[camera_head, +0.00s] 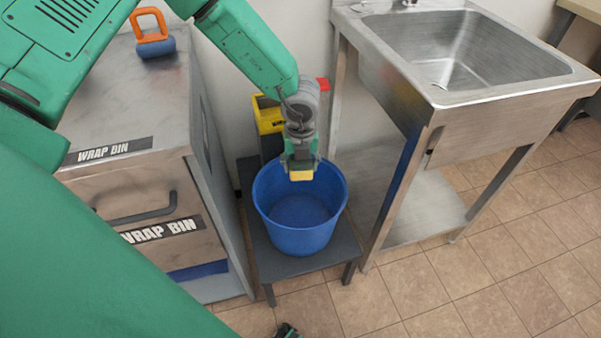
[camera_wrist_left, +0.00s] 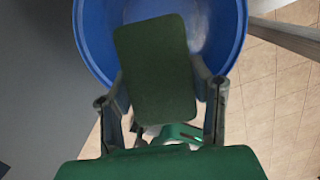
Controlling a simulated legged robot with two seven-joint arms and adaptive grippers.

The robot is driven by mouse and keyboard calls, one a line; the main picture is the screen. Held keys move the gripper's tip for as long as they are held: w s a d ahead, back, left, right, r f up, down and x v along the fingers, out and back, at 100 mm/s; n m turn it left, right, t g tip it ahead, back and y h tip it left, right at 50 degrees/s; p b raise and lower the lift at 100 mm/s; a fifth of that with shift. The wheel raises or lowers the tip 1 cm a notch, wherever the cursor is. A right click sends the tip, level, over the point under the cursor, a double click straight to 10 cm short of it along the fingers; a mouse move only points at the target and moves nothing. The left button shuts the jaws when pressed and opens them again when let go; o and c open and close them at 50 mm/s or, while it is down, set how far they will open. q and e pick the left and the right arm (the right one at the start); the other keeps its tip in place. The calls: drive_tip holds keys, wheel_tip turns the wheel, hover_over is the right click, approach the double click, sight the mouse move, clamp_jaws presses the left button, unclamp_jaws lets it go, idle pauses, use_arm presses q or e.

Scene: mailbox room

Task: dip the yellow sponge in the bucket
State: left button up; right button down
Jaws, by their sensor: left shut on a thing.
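My left gripper (camera_head: 300,163) is shut on the yellow sponge (camera_head: 301,175), over the far part of the blue bucket (camera_head: 303,240). The sponge's yellow lower part shows in the head view; its dark green face (camera_wrist_left: 155,70) shows between the fingers in the left wrist view. The bucket is open at the top and stands upright; its rim also shows behind the sponge in the left wrist view (camera_wrist_left: 92,40). The bucket's inside looks blue, and I cannot tell whether it holds water. I cannot tell how far the sponge is from the bucket's bottom.
The bucket stands on a low dark stand (camera_head: 290,266). A metal wrap bin cabinet (camera_head: 120,110) is on the left, with an orange-handled blue tool (camera_head: 153,35) on top. A metal sink (camera_head: 470,95) is on the right. A yellow object (camera_head: 267,115) is behind the bucket.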

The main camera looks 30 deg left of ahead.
use_arm(q)
drive_tip(key=shift+w+a+f+n, duration=0.15)
drive_tip(key=shift+f+n, duration=0.2)
drive_tip(key=shift+n, duration=0.25)
drive_tip(key=shift+w+f+n, duration=0.15)
drive_tip(key=shift+f+n, duration=0.15)
drive_tip(key=shift+n, duration=0.3)
drive_tip(key=shift+f+b, duration=0.15)
drive_tip(key=shift+b, duration=0.25)
wheel_tip(320, 180, down, 16)
drive_tip(key=b, duration=1)
drive_tip(key=shift+r, duration=0.2)
